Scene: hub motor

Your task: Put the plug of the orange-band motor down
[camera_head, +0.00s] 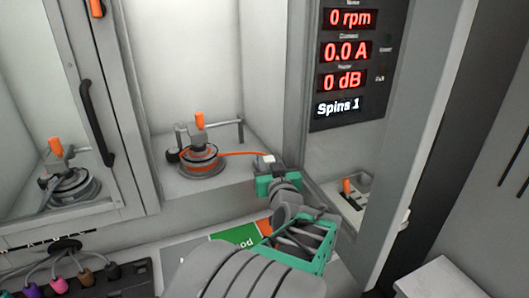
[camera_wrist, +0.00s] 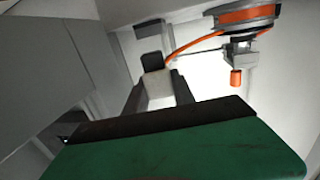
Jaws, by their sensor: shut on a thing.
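The orange-band motor (camera_head: 200,160) sits on the floor of the open chamber, held in a fixture with an orange handle; it also shows at the top right of the wrist view (camera_wrist: 245,17). An orange cable (camera_head: 240,153) runs from it to a pale plug (camera_head: 267,158). My gripper (camera_head: 271,168) is shut on this plug, to the right of the motor near the chamber's front right. In the wrist view the pale plug (camera_wrist: 157,92) shows between dark fingers. Whether the plug touches the chamber floor cannot be told.
A second motor (camera_head: 72,183) stands behind the door with a black handle (camera_head: 98,125) at left. A readout panel (camera_head: 350,62) is at upper right. A small orange-handled switch (camera_head: 347,187) stands right of my arm. Several coloured plugs (camera_head: 85,277) are at lower left.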

